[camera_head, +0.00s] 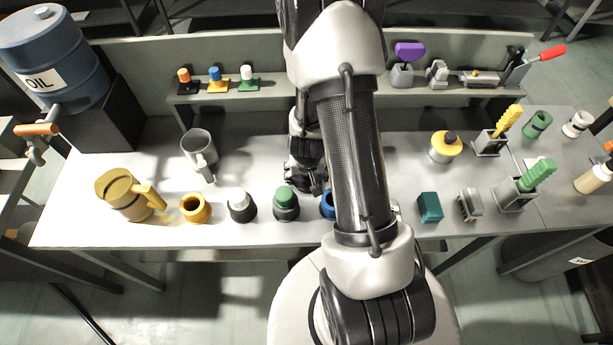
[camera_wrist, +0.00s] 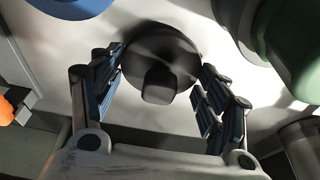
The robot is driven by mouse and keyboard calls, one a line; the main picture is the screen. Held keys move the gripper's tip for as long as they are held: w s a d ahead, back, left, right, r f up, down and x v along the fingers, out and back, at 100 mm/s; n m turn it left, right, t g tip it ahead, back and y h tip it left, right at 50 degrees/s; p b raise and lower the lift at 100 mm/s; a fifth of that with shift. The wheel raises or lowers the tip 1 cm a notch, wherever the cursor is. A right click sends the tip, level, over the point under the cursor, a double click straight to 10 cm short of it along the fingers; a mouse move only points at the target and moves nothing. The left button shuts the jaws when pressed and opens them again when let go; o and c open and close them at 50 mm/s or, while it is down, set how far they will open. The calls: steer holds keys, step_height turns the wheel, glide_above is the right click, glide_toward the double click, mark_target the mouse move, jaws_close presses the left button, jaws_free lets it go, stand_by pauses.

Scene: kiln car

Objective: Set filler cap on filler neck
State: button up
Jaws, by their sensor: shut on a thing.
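My gripper (camera_wrist: 160,85) is shut on a dark round cap with a raised knob, the filler cap (camera_wrist: 158,62), held between its two fingers. In the head view my gripper (camera_head: 306,180) is over the middle of the bench, and the cap is hard to make out there against the dark fingers. Along the bench front stands a row of short round fittings. The yellow one (camera_head: 195,208) has an open dark mouth, to the left of my gripper. I cannot tell for sure which fitting is the filler neck.
A white-topped black fitting (camera_head: 241,206), a green one (camera_head: 285,203) and a partly hidden blue one (camera_head: 327,206) stand in the row. A yellow jug (camera_head: 128,195) and grey mug (camera_head: 198,150) are left. A shelf (camera_head: 340,92) runs behind. Holders and blocks fill the right.

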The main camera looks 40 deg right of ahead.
steer(key=shift+f, duration=0.1)
steer(key=o, duration=1.1)
steer(key=shift+c, duration=0.2)
